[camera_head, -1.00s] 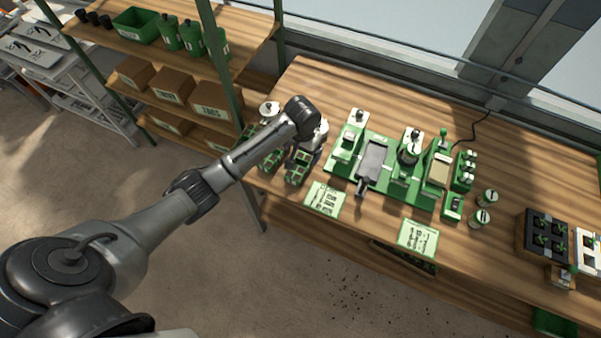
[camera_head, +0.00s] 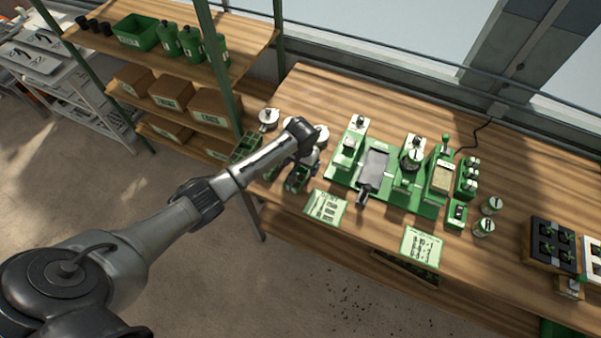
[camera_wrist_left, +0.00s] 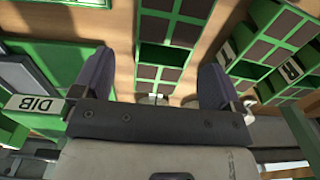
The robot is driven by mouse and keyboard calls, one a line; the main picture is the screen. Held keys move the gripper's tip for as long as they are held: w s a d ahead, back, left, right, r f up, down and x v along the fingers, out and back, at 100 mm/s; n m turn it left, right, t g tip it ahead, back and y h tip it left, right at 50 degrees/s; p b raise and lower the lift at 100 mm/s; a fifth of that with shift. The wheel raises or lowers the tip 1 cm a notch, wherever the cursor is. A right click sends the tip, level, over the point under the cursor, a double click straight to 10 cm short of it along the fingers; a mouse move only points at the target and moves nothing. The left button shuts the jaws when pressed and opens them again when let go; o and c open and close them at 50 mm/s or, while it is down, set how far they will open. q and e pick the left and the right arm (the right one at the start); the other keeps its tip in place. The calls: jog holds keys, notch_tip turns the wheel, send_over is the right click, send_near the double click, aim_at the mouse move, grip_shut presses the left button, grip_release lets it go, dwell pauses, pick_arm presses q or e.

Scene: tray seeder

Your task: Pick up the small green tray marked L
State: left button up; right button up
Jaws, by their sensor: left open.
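My left gripper (camera_head: 300,176) is over the left part of the workbench, above the small green trays. In the left wrist view my open left gripper (camera_wrist_left: 155,85) has its dark fingers on either side of a small green tray with dark cells (camera_wrist_left: 161,52). The fingers look apart from it. In the head view this tray (camera_head: 294,183) is mostly covered by my gripper. Another green tray (camera_head: 246,147) stands to its left, and one with white labels shows at the right in the left wrist view (camera_wrist_left: 262,52). I cannot read an L on any tray. My right gripper is out of view.
A green seeder station (camera_head: 398,190) stands right of my gripper, with its grey plate (camera_head: 375,164). A printed sheet (camera_head: 326,206) lies near the bench's front edge. A round white-topped container (camera_head: 268,117) is behind my gripper. A shelf post (camera_head: 222,75) rises at the left.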

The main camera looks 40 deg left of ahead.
aim_at(300, 171)
pick_arm(q)
jog(key=shift+s+a+f, duration=0.1)
jog(key=shift+f, duration=1)
jog(key=shift+s+a+f, duration=0.1)
jog(key=shift+f, duration=1)
